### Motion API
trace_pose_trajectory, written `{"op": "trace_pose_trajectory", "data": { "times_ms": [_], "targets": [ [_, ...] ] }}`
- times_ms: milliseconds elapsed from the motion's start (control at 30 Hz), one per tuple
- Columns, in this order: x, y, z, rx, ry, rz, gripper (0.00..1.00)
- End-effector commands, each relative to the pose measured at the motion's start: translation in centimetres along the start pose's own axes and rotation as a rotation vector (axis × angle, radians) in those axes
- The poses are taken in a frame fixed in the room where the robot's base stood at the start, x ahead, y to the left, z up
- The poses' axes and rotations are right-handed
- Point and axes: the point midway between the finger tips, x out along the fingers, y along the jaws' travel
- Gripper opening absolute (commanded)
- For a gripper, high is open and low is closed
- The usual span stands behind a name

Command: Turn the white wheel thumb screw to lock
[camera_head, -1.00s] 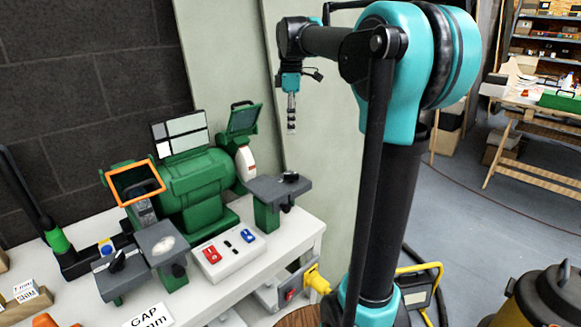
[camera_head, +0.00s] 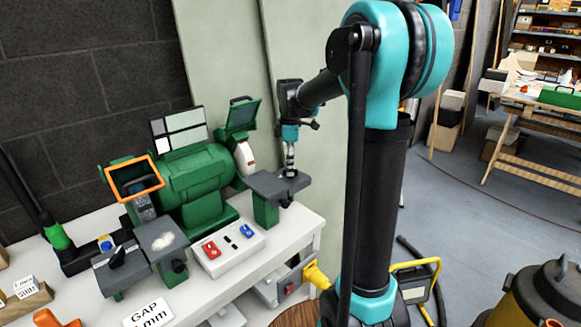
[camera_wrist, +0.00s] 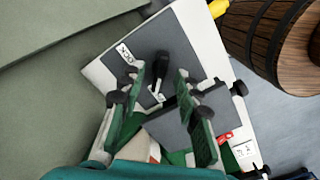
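The green bench grinder has a white wheel (camera_head: 243,158) on its right side. A grey tool rest (camera_head: 265,184) stands in front of that wheel. In the wrist view, a black thumb screw (camera_wrist: 160,68) with a lever-like top sits on the grey and white surface below my gripper. My gripper (camera_head: 289,168) points down over the right part of that rest, close above it. In the wrist view my gripper (camera_wrist: 160,76) is open, with its green fingers on either side of the screw's black top. I cannot tell whether either finger touches it.
A switch box (camera_head: 230,248) with red and blue switches sits on the white bench (camera_head: 285,235). A second rest (camera_head: 160,245) is at the left. A barrel (camera_wrist: 270,40) shows in the wrist view.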

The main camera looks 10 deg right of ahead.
Motion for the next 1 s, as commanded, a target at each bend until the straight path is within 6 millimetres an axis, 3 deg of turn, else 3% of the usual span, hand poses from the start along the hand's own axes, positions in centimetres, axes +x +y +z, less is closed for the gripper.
{"op": "trace_pose_trajectory", "data": {
  "times_ms": [367, 633, 1000],
  "targets": [
    [0.56, 0.0, 0.0, 0.0, 0.0, 0.0, 0.33],
    [0.54, -0.01, 0.0, 0.0, 0.0, 0.0, 0.0],
    [0.53, 0.0, 0.0, 0.019, 0.0, 0.0, 0.0]
  ]
}}
